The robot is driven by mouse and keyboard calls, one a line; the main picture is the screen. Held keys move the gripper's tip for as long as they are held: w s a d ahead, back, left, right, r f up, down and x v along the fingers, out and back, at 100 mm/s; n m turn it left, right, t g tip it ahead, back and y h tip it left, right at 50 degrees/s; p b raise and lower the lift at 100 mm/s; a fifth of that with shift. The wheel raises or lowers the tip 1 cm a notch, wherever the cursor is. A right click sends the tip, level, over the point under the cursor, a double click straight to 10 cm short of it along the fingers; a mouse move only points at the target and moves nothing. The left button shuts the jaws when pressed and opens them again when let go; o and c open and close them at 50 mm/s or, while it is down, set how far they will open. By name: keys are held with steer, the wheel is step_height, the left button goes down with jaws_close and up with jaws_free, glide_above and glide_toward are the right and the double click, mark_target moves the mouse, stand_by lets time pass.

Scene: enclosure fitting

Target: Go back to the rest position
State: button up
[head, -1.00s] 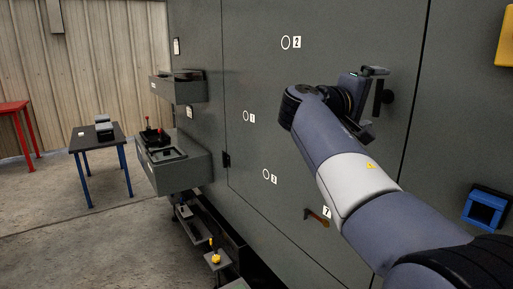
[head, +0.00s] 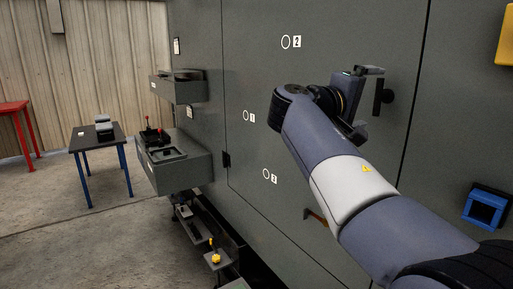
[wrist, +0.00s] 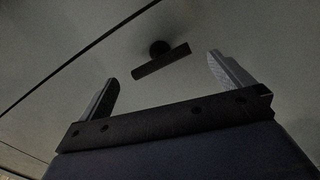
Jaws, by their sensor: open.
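My gripper (head: 370,99) is open and empty, held up in front of the grey enclosure door (head: 255,95). In the wrist view its two fingers (wrist: 165,85) stand apart with nothing between them. A black bar handle on a round boss (wrist: 160,62) shows beyond the fingers, apart from them. In the head view the handle (head: 388,96) is just right of my gripper. My arm reaches up from the lower right and covers part of the door.
Grey shelf boxes (head: 178,163) jut from the enclosure's left part. A brown lever (head: 314,215) is partly behind my arm. A blue square frame (head: 485,206) is at right. A dark table (head: 95,138) and a red table (head: 14,107) stand at far left, with open floor before them.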

mark_target(376, 97)
steer(key=x, duration=0.3)
steer(key=shift+w+d, duration=0.1)
steer(key=shift+d, duration=0.25)
steer(key=shift+w+r+n+p, duration=0.2)
steer(key=shift+n+p, duration=0.3)
steer(key=shift+p, duration=0.35)
steer(key=shift+s+a+r+n+p, duration=0.1)
steer(key=shift+s+n+p, duration=0.1)
steer(key=shift+n+p, duration=0.65)
steer(key=n+p, duration=0.6)
steer(key=shift+n+p, duration=0.3)
steer(key=shift+n, duration=0.05)
steer(key=n+p, duration=0.6)
steer(key=p, duration=0.1)
steer(key=shift+w, duration=0.1)
steer(key=n+p, duration=0.2)
steer(key=p, duration=0.1)
steer(key=shift+n, duration=0.3)
steer(key=shift+a+f, duration=0.1)
steer(key=shift+f, duration=0.15)
steer(key=shift+s+a, duration=0.4)
steer(key=shift+a, duration=0.05)
